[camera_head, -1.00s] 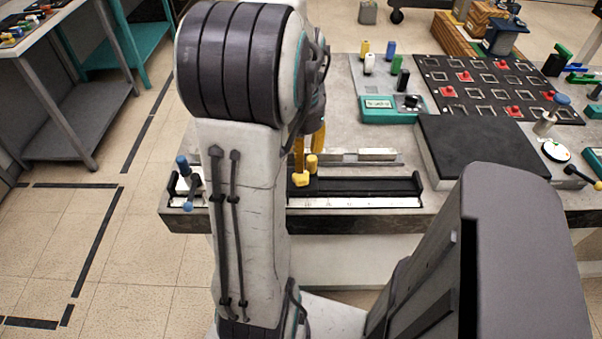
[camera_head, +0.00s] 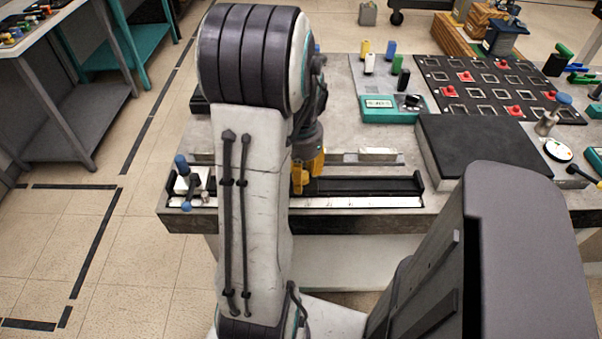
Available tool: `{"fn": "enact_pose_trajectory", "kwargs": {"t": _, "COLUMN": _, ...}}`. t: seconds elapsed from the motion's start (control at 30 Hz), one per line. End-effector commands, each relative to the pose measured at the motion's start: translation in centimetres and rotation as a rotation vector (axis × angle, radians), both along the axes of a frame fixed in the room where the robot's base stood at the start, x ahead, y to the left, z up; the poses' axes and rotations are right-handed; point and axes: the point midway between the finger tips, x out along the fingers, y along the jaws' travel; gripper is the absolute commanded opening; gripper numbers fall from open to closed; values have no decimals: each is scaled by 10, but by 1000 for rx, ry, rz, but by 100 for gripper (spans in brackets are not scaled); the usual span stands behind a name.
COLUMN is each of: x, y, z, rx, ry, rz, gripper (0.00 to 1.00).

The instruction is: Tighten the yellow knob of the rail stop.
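The rail stop is a yellow piece (camera_head: 297,180) on the dark rail (camera_head: 365,186), just right of my arm. Only a sliver of it shows; my arm and gripper hide the rest, and its knob cannot be told apart from the gripper's yellow parts. My gripper (camera_head: 309,172), with yellow fingers, points down at the rail stop, at or very close to it. Its fingertips are mostly hidden, so I cannot tell whether it is open, shut or touching the knob.
A white block with a blue-ended lever (camera_head: 185,178) stands at the rail's left end. A pale scale strip (camera_head: 365,202) runs along the rail's front. A teal box (camera_head: 390,108), a black slab (camera_head: 480,150) and a dark panel with red pieces (camera_head: 495,88) lie to the right.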

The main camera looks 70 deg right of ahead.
Motion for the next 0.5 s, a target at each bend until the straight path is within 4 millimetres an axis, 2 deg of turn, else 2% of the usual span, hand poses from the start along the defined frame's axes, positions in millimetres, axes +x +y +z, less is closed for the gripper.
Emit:
{"fn": "enact_pose_trajectory", "kwargs": {"t": 0.23, "x": 0, "y": 0, "z": 0, "rx": 0, "ry": 0, "rz": 0, "gripper": 48}}
{"fn": "enact_pose_trajectory", "kwargs": {"t": 0.5, "x": 0, "y": 0, "z": 0, "rx": 0, "ry": 0, "rz": 0, "gripper": 24}}
